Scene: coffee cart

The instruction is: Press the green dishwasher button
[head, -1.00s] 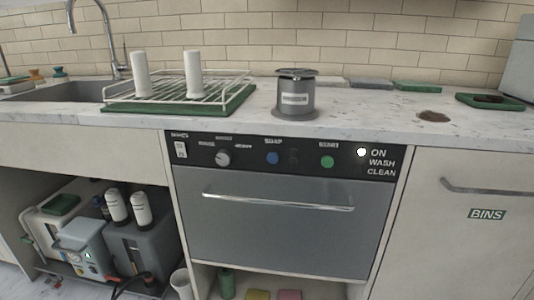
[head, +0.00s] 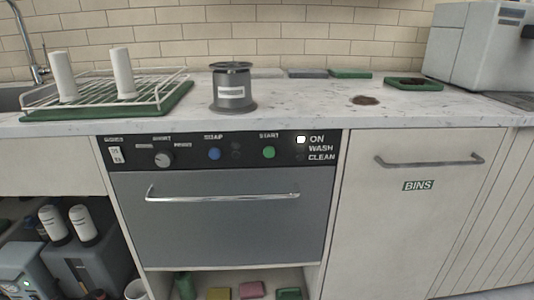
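The dishwasher (head: 222,215) is built in under the counter, with a grey door and a horizontal bar handle; the door is shut. Its black control panel (head: 190,153) runs along the top. The round green button (head: 268,152) sits under the label START, right of the blue button (head: 214,154) and the round knob (head: 162,159). A white light (head: 300,140) is lit beside the word ON; WASH and CLEAN show no lit light. Neither of my grippers is in view.
On the counter (head: 300,110) stand a dish rack (head: 60,98) with two white upright items, a grey canister (head: 233,90) and a green tray (head: 413,84). The BINS cabinet (head: 400,225) is right of the dishwasher.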

